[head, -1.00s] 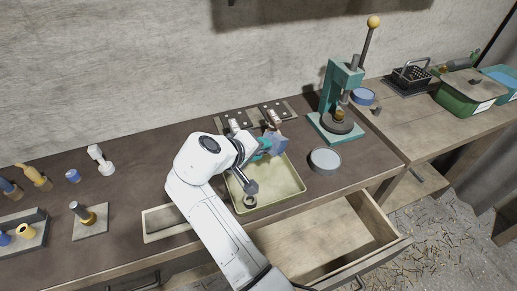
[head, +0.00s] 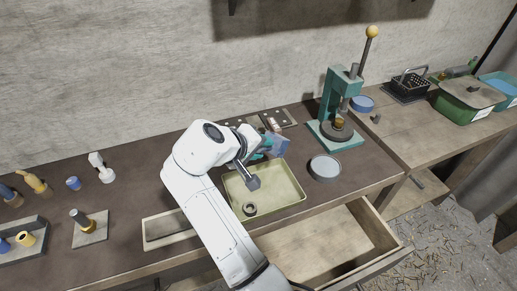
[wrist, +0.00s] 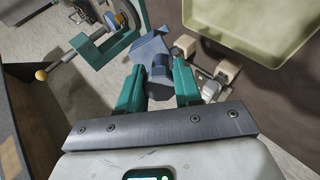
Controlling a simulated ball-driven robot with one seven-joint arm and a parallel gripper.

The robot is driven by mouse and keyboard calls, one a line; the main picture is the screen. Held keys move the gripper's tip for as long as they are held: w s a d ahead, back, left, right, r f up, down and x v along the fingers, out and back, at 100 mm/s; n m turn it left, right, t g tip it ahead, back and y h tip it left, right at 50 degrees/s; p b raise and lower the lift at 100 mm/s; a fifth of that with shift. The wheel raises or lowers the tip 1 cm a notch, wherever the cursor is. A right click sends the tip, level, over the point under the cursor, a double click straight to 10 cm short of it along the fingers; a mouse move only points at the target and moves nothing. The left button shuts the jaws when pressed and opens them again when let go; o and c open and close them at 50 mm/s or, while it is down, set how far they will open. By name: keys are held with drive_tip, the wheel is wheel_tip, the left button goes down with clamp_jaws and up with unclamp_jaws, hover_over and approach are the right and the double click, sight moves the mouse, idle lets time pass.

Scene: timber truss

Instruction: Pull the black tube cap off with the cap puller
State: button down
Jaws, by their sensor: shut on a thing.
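My gripper (wrist: 158,92) has teal fingers shut on a blue-grey tool (wrist: 152,58), which may be the cap puller. The tool also shows in the head view (head: 279,146), held above the tray's far right corner area, close to the dark plates at the back. In the wrist view its far end lies close to a wooden block (wrist: 184,46) and a pale cylinder (wrist: 211,89); I cannot tell whether it touches them. I cannot make out the black tube cap for sure. A dark cylinder with a yellow ring (head: 80,216) stands on a small plate at the left.
A pale yellow tray (head: 285,211) with a dark ring (head: 250,209) in it lies under my arm. A teal press (head: 330,100) and a round grey dish (head: 325,167) stand to the right. The drawer (head: 330,240) below is open. The bench at centre left is mostly clear.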

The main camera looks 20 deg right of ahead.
drive_tip(key=shift+w+d+r+g+y, duration=0.3)
drive_tip(key=shift+d+r+g+y, duration=0.15)
drive_tip(key=shift+r+y, duration=0.2)
drive_tip(key=shift+w+d+r+g+y, duration=0.35)
drive_tip(key=shift+d+r+y, duration=0.2)
drive_tip(key=shift+y, duration=0.2)
drive_tip(key=shift+w+d+r+y, duration=0.2)
drive_tip(key=shift+d+r+y, duration=0.05)
drive_tip(key=shift+d+y, duration=0.25)
drive_tip(key=shift+w+d+r+g+y, duration=0.4)
drive_tip(key=shift+d+g+y, duration=0.2)
drive_tip(key=shift+y, duration=0.2)
drive_tip(key=shift+w+d+r+g+y, duration=0.25)
drive_tip(key=shift+w+d+g+y, duration=0.2)
drive_tip(key=shift+d+y, duration=0.3)
drive_tip(key=shift+w+d+r+g+y, duration=0.1)
drive_tip(key=shift+w+d+g+y, duration=0.2)
drive_tip(key=shift+d+y, duration=0.2)
drive_tip(key=shift+w+d+g+y, duration=0.2)
drive_tip(key=shift+d+g+y, duration=0.15)
drive_tip(key=shift+y, duration=0.2)
